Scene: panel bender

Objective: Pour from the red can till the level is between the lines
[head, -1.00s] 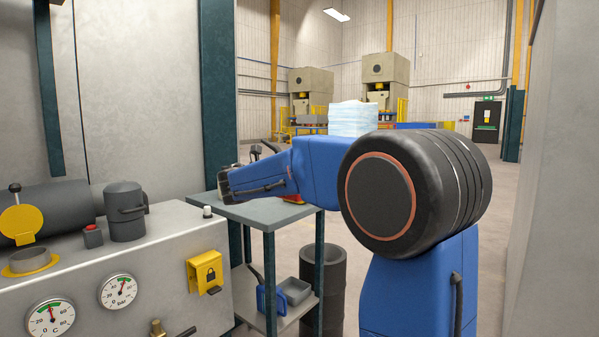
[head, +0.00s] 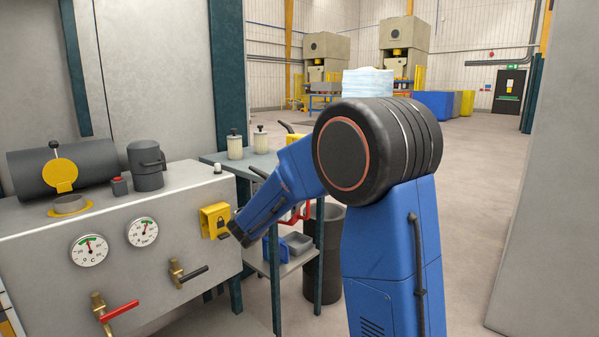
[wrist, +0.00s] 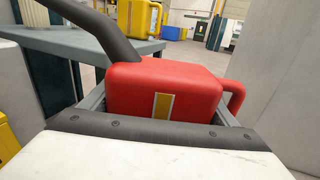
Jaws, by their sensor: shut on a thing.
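The red can (wrist: 163,82) fills the middle of the wrist view, with a dark spout (wrist: 88,24), a red handle at right and a yellow strip on its face. My gripper (wrist: 158,100) is shut on it, a grey jaw on each side. In the head view my arm hides most of the can; a bit of red (head: 304,211) shows below the forearm, beside the side table. The filler neck (head: 71,206) with a yellow collar stands on the machine at left, its yellow flap (head: 60,175) raised. I can make out no level lines or liquid.
A yellow can (head: 296,141) and two pale pots (head: 235,145) stand on the side table (head: 250,160). A yellow lock box (head: 214,220), gauges and valve handles project from the machine front (head: 170,240). A dark bin (head: 328,250) stands behind. A grey wall is close at right.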

